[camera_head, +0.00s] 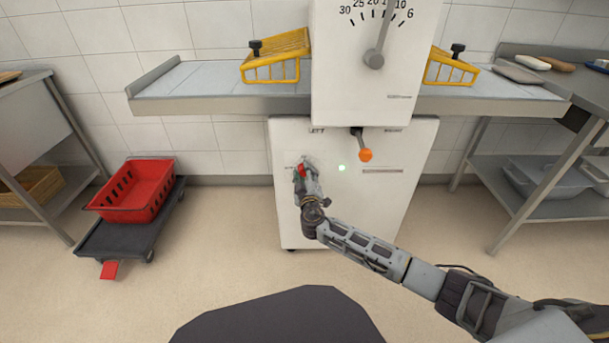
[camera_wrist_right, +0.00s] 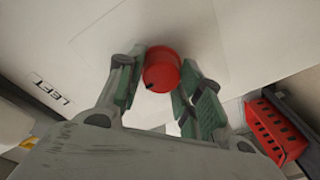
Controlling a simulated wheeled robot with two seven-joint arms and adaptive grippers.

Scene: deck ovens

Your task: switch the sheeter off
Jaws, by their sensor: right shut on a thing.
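The sheeter (camera_head: 415,150) is a white cabinet with a conveyor bed on each side and a scale dial (camera_head: 374,60) on its upper housing. A red knob (camera_head: 301,170) sits on the left of its lower front panel; it also shows in the right wrist view (camera_wrist_right: 161,72), with a dark mark on its edge. My right gripper (camera_head: 305,176) reaches the panel and is shut on the red knob, one finger on each side. My left gripper is not in view.
An orange-ended lever (camera_head: 365,155) sticks out above the green light. Yellow guards (camera_head: 277,58) stand over the bed. A red crate (camera_head: 135,190) on a dark dolly (camera_head: 110,239) stands left; steel tables flank both sides. The floor before the sheeter is otherwise clear.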

